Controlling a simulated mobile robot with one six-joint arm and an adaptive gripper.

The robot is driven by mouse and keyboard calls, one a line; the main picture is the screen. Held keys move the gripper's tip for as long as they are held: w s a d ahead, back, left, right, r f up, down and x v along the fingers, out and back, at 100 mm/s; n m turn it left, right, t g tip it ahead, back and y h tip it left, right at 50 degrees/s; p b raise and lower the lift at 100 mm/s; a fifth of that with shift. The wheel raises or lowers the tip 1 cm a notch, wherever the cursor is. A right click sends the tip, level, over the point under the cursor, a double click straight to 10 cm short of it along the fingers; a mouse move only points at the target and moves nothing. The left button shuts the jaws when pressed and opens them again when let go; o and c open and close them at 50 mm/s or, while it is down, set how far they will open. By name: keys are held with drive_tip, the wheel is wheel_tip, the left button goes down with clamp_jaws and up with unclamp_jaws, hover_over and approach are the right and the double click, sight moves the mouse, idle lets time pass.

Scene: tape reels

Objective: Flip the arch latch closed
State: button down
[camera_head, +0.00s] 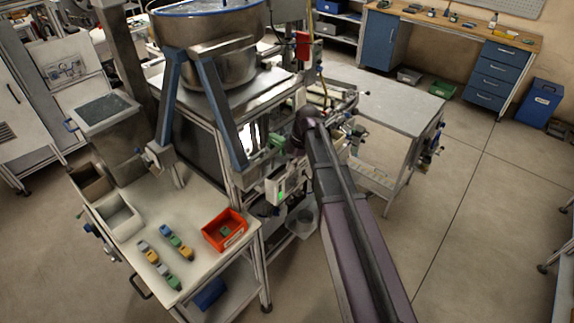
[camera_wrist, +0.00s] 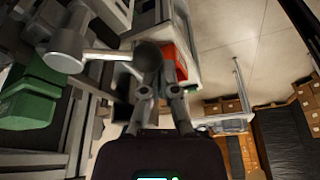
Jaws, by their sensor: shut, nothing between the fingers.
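I cannot make out the arch latch for certain in either view. A green part (camera_head: 277,143) sits on the machine's frame just left of my arm in the head view. A large green block (camera_wrist: 30,98) shows at the left of the wrist view, beside a grey rounded knob-like part (camera_wrist: 66,48). My gripper (camera_wrist: 157,58) is shut and empty in the wrist view, its fingertips close to grey metal parts and to the right of the knob; I cannot tell whether they touch. My arm hides the gripper in the head view.
A white table (camera_head: 178,222) at left bears a red bin (camera_head: 224,230) and several small coloured blocks. The machine's bowl (camera_head: 210,40) stands on angled blue-grey legs (camera_head: 229,128). A grey-topped table (camera_head: 392,98) lies beyond my arm. The floor at right (camera_head: 480,205) is clear.

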drive_tip(key=shift+w+d, duration=0.1)
drive_tip(key=shift+d, duration=1.2)
drive_tip(key=shift+s+d, duration=0.45)
drive_tip(key=shift+s, duration=0.1)
drive_tip(key=shift+r, duration=0.1)
drive_tip(key=w+a+p+v, duration=0.1)
drive_tip(key=p+v, duration=0.8)
drive_tip(key=shift+w+a+r, duration=0.15)
drive_tip(key=shift+w+r, duration=0.2)
drive_tip(key=shift+w, duration=0.1)
